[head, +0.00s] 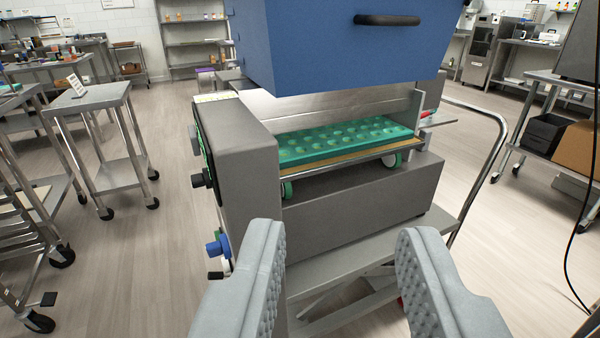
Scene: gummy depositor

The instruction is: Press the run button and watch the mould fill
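The gummy depositor stands ahead, with a blue hopper (350,45) on top and a grey control housing (245,165) on its left. The green mould (345,142), with rows of round cavities, lies on a tan board inside the opening under the hopper. The control panel (203,155) is on the housing's left face and shows only edge-on. Dark knobs stick out there, and a blue fitting (217,247) sits lower down. I cannot tell which part is the run button. My gripper (340,250) is open and empty, in front of the machine and apart from it.
The machine sits on a grey wheeled stand with a curved handle (500,140) at right. A small wheeled table (92,98) and a rack (25,220) stand at left. A table with a cardboard box (577,147) is at right. Floor left of the machine is clear.

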